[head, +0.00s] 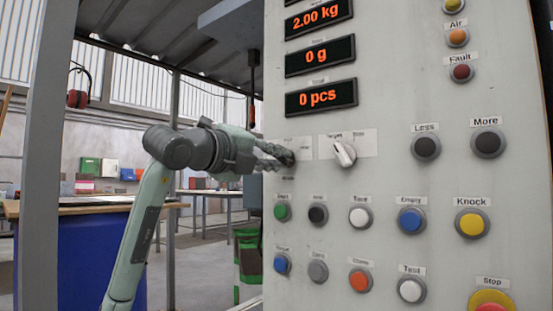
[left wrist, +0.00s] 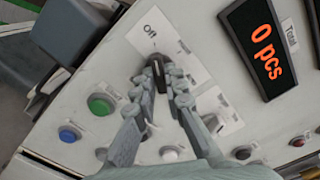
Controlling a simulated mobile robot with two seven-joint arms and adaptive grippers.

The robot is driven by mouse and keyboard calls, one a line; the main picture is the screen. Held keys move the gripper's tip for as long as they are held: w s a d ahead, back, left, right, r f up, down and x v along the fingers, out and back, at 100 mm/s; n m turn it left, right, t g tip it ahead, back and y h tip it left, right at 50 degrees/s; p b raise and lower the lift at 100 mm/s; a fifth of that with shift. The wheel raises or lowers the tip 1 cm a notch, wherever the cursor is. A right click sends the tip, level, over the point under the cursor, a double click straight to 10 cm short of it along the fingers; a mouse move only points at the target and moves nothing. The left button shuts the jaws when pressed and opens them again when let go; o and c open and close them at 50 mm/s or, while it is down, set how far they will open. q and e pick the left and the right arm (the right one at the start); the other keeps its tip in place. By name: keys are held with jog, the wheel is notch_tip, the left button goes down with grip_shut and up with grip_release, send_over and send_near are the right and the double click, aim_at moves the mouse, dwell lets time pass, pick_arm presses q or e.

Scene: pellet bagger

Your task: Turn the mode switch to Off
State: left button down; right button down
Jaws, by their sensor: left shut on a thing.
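The mode switch is a dark rotary knob (left wrist: 156,66) on the pale control panel, on a white label plate with the word "Off" (left wrist: 150,32) printed near it. In the left wrist view the knob's visible end points up, roughly toward "Off"; its exact setting is hard to tell behind the fingers. My left gripper (head: 284,157) reaches the panel from the left in the head view and hides most of the switch. In the left wrist view its two fingers (left wrist: 160,80) are closed on the knob's sides. My right gripper is in neither view.
A white selector knob (head: 344,153) sits just right of the switch. Several push buttons lie below, including a green one (head: 282,212) and a blue one (head: 282,263). Red-digit displays (head: 321,97) are above. A red stop button (head: 491,305) is at lower right.

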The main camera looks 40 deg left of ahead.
pick_arm(q)
jog(key=c, duration=1.6)
grip_release()
jog(key=s, duration=0.4)
jog(key=s+d, duration=0.1)
jog(key=s, duration=0.7)
jog(key=shift+d, duration=0.15)
